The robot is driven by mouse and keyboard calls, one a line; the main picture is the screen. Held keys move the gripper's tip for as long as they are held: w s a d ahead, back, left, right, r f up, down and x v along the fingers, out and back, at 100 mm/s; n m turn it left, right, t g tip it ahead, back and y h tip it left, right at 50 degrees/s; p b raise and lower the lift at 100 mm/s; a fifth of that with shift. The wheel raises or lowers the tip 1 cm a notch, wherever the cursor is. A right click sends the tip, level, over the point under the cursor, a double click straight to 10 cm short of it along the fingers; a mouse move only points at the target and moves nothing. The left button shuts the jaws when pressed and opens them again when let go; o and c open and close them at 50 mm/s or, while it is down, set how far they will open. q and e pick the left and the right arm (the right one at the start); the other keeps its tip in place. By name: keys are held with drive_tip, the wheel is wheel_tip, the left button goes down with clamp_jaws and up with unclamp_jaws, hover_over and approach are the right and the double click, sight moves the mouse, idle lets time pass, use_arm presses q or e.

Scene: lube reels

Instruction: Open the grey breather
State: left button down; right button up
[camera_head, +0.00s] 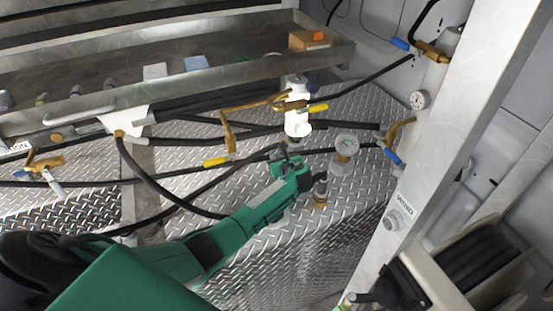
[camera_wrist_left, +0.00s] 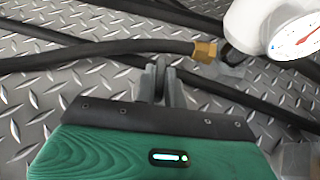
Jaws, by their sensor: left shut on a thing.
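My left gripper (camera_head: 286,154) reaches in from the lower left, with its green arm over the tread plate. In the left wrist view its two narrow grey fingers (camera_wrist_left: 163,84) are nearly together, pinching a small grey part between the tips. I cannot tell whether this part is the grey breather. A black hose with a brass end (camera_wrist_left: 207,50) runs just beyond the fingertips. A small dark grey fitting on a brass base (camera_head: 320,188) stands upright on the plate, right of the gripper and apart from it. My right gripper is not in view.
A white filter head (camera_head: 297,108) rises behind the gripper. Black hoses and yellow-handled valves cross the plate. A white post (camera_head: 435,120) and hose reel (camera_head: 485,262) bound the right.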

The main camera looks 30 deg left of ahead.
use_arm(q)
drive_tip(key=c, duration=1.5)
unclamp_jaws()
drive_tip(key=shift+d, duration=0.1)
drive_tip(key=b+v, duration=0.1)
drive_tip(key=v, duration=1.2)
drive_tip(key=shift+s+d+r+b, duration=0.2)
drive_tip(key=shift+r+b, duration=0.05)
drive_tip(key=shift+b, duration=0.15)
drive_tip(key=shift+f, duration=0.1)
